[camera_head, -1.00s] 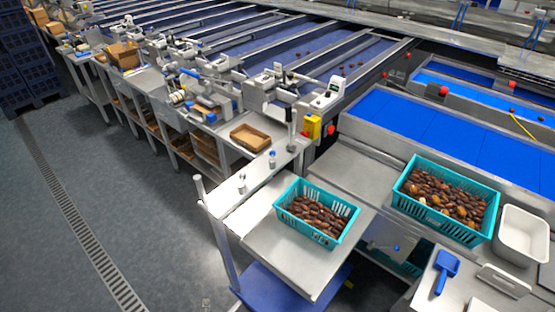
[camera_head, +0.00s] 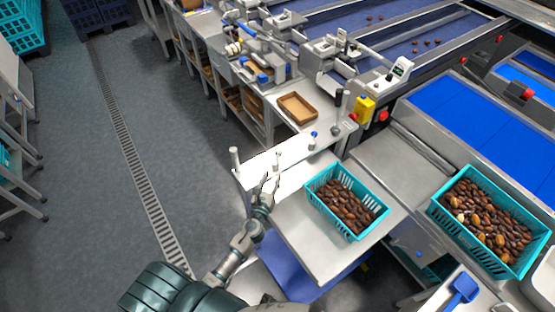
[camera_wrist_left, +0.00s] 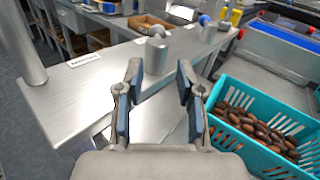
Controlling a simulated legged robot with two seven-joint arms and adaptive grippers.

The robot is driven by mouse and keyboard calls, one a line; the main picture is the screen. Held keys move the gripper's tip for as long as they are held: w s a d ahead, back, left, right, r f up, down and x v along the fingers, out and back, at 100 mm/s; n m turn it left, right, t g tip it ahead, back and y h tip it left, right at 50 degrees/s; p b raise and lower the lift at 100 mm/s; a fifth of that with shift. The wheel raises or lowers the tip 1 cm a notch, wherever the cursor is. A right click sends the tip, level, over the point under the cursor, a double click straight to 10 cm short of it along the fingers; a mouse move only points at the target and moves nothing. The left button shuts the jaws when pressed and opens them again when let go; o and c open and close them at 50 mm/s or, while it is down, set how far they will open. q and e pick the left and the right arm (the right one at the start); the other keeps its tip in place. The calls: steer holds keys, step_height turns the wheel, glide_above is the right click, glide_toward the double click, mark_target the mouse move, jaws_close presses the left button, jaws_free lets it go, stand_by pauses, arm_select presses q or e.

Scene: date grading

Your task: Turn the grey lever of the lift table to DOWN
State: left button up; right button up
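The lift table has a bare metal top (camera_head: 301,236) bearing a teal crate of dates (camera_head: 349,200). A pale panel (camera_head: 256,175) runs along its far side. A short grey upright piece on this panel, apparently the grey lever (camera_head: 277,160), also shows in the left wrist view (camera_wrist_left: 157,55). Its DOWN marking cannot be read. My left gripper (camera_head: 269,184) is just in front of the lever. In the wrist view the gripper's two fingers (camera_wrist_left: 160,82) are spread, with nothing between them, and the lever stands just beyond the tips. My right gripper is not in view.
A grey post (camera_head: 235,160) stands at the panel's left end. A blue-topped knob (camera_head: 313,139) and a dark-knobbed stick (camera_head: 341,105) stand farther right. A second date crate (camera_head: 440,211) is at right. Open floor lies left.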

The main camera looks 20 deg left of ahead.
mark_target(275, 167)
arm_select(q)
steer(key=w, duration=0.2)
steer(key=w+a, duration=0.1)
steer(key=w, duration=0.4)
steer(key=shift+w+a, duration=0.1)
steer(key=shift+a, duration=0.25)
steer(key=shift+w+a+f, duration=0.2)
steer(key=shift+w+a, duration=0.05)
steer(key=shift+w, duration=0.25)
steer(key=shift+s+d+r, duration=0.15)
steer(key=shift+d, duration=0.05)
steer(key=shift+c, duration=1)
steer(key=shift+d, duration=0.1)
jaws_close()
